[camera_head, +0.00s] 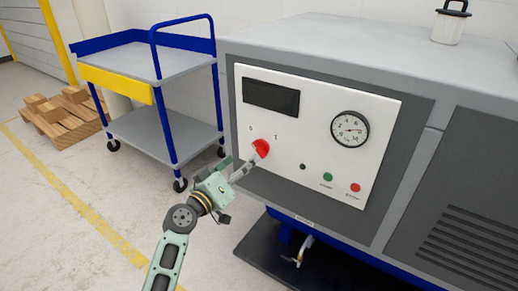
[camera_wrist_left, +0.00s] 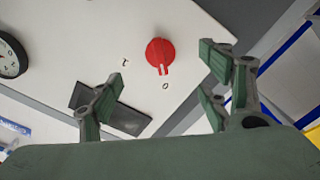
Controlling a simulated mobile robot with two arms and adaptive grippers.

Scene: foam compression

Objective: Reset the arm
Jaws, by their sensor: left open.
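My left gripper (camera_head: 241,168) is in front of the control panel's lower left part, close to the red knob (camera_head: 261,148). In the left wrist view the left gripper (camera_wrist_left: 165,78) is open. The red knob also shows there (camera_wrist_left: 160,54), between the spread fingers and a little beyond them. Nothing is held between the fingers. The white panel (camera_head: 300,135) has small marks by the knob, a dark display (camera_head: 271,97) and a round gauge (camera_head: 349,129). My right gripper is not in view.
A green button (camera_head: 327,177) and a red button (camera_head: 355,188) sit low on the panel. A blue and grey cart (camera_head: 165,135) stands left of the machine (camera_head: 330,50). A wooden pallet (camera_head: 62,120) lies behind it. A lidded container (camera_head: 449,26) stands on the machine. Floor at left is clear.

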